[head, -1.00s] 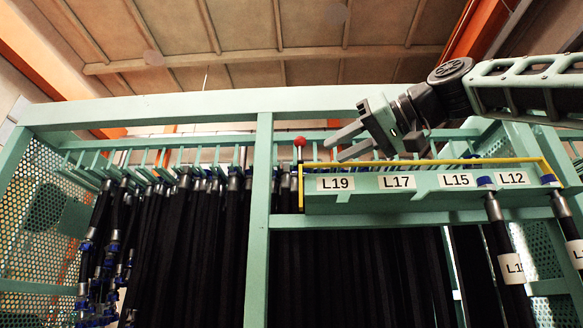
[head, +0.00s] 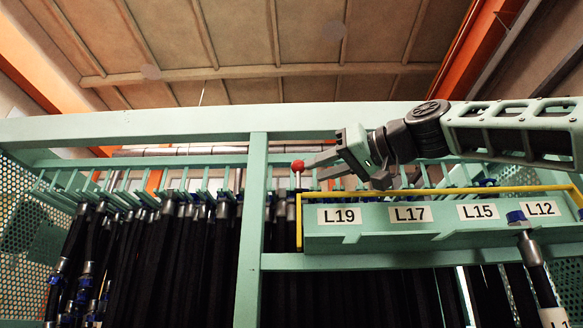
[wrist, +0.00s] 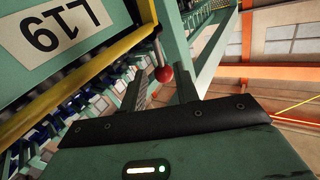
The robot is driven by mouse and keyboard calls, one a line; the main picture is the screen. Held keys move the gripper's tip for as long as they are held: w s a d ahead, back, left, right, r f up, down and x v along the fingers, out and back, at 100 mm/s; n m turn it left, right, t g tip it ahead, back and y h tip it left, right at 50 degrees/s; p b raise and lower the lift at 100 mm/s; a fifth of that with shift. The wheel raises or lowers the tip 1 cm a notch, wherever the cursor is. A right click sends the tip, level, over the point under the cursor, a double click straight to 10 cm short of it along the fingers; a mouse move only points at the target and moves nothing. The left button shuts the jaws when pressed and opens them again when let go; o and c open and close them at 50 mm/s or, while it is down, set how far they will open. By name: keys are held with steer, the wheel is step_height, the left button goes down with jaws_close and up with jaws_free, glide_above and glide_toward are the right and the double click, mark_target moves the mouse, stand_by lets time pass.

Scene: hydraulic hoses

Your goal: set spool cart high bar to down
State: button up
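The spool cart (head: 258,225) is a pale green frame with a yellow bar (head: 420,194) running along the top of its label rail. A red ball knob (head: 297,165) on a thin grey rod stands near the bar's left end. In the wrist view, the knob (wrist: 164,74) shows between the fingertips, and the yellow bar (wrist: 85,80) runs to the left of them. My gripper (head: 312,170) is open, its fingers pointing left at the knob from the right. Whether a finger touches the knob cannot be told.
The label rail (head: 375,235) carries L19, L17, L15 and L12 plates. Black hoses (head: 130,265) hang densely below the cart's top. A thick green top beam (head: 180,123) runs behind my gripper. A capped hose (head: 530,255) hangs at the right.

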mark_target(297, 172)
steer(key=p+x, duration=0.5)
steer(key=x, duration=0.1)
steer(key=shift+w+a+r, duration=0.1)
steer(key=shift+a+r, duration=0.05)
steer(key=shift+r, duration=0.05)
steer(key=shift+w+a+f+p, duration=0.25)
steer(key=shift+w+a+p, duration=0.15)
steer(key=shift+w+a, duration=0.15)
steer(key=shift+s, duration=0.1)
jaws_close()
